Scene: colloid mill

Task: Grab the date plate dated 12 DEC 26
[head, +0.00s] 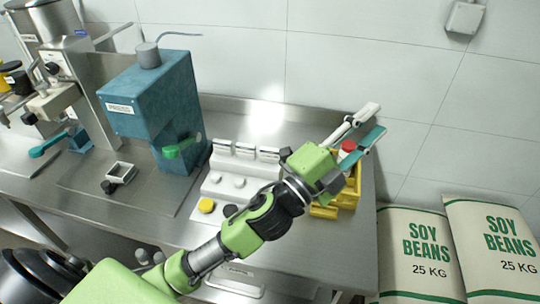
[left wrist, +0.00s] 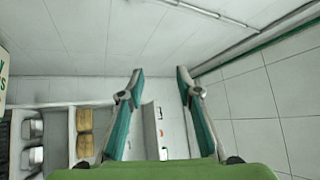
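A row of small white plates (head: 245,151) stands at the back of a white stepped rack (head: 222,186) on the steel bench. They look like the date plates, but their print is too small to read, so I cannot tell which is 12 DEC 26. My left gripper (head: 372,122) is raised to the right of the rack, over the bench's right end, fingers apart and pointing away from the plates. In the left wrist view the left gripper (left wrist: 160,72) is open with nothing between its fingers. My right gripper is not in view.
A blue machine (head: 150,95) with a green handle stands left of the rack. A yellow bin (head: 347,194) with a red-topped item (head: 348,147) is partly behind my left gripper. Soy bean sacks (head: 420,250) stand right of the bench (head: 290,245).

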